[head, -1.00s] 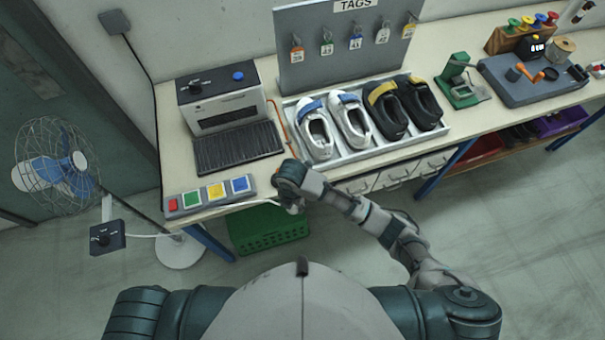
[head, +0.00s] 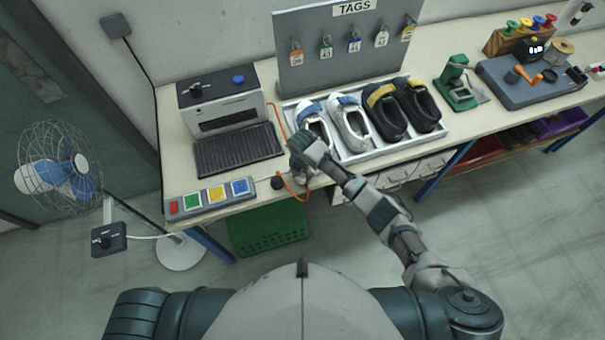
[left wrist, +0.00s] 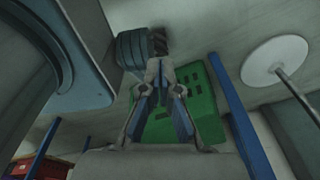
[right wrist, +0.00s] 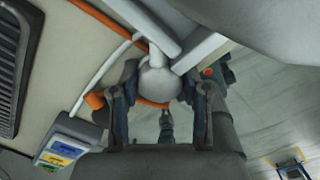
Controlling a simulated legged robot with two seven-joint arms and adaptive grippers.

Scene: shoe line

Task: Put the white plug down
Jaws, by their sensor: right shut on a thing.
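My right gripper (head: 301,177) is over the bench's front edge, just in front of the white shoes. In the right wrist view its fingers (right wrist: 159,92) are shut on a pale, rounded body, which I take for the white plug (right wrist: 158,80). Its far side and any prongs are hidden. In the head view the gripper covers it. An orange cord (head: 291,190) loops between a dark round piece (head: 277,183) on the bench edge and the gripper. My left gripper (left wrist: 162,68) shows only in its wrist view, with its fingertips together and nothing seen between them.
A grey machine (head: 225,105) with a ribbed black plate (head: 238,150) stands at left, behind a button panel (head: 210,198). The shoe tray (head: 440,130) is close to the right gripper. A green crate (head: 268,228) sits below the bench. A fan (head: 58,170) stands at far left.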

